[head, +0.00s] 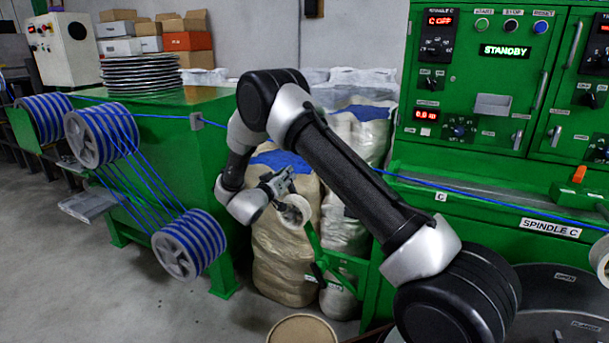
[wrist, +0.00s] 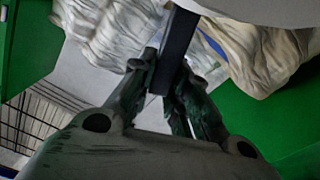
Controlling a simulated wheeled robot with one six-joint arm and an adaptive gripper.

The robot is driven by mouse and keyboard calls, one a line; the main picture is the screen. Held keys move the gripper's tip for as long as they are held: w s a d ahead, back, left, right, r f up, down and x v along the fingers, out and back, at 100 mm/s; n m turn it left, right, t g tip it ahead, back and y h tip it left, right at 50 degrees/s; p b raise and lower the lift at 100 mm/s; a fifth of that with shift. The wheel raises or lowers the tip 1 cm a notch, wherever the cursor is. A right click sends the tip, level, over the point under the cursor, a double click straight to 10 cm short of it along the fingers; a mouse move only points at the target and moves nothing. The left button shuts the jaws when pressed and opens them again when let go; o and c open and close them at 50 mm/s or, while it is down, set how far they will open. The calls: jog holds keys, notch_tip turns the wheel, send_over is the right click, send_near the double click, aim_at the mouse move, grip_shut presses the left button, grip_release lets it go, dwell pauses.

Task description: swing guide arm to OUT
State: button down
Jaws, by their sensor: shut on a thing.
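The guide arm (head: 314,243) is a green bar beside the spindle C machine, slanting up and left to a white roller (head: 295,210) at its upper end. My gripper (head: 280,184) is at that upper end, next to the roller. In the wrist view my gripper (wrist: 167,88) has its two fingers closed on a dark, flat bar (wrist: 179,45), which appears to be part of the guide arm. A pale rounded edge, perhaps the roller (wrist: 265,8), fills the top of that view. No OUT mark is readable.
The blue cable (head: 450,185) runs across to the spindle C cabinet (head: 470,85), whose display reads STANDBY. Wrapped sacks (head: 283,255) stand close behind the guide arm. Cable reels (head: 190,245) and a green cabinet (head: 190,140) are at left. A round drum (head: 302,330) stands in front.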

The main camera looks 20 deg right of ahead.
jog(key=shift+n, duration=0.9)
jog(key=w+a+f, duration=0.1)
jog(key=a, duration=0.1)
jog(key=w+a+f, duration=0.1)
jog(key=w, duration=0.1)
jog(key=shift+w+a+f, duration=0.3)
jog(key=shift+a+f, duration=0.05)
jog(key=shift+f, duration=0.05)
jog(key=shift+a, duration=0.1)
jog(key=c, duration=1.4)
grip_release()
jog(key=shift+w+f, duration=0.1)
jog(key=shift+w, duration=0.05)
jog(key=shift+o, duration=0.2)
jog(key=v, duration=1.2)
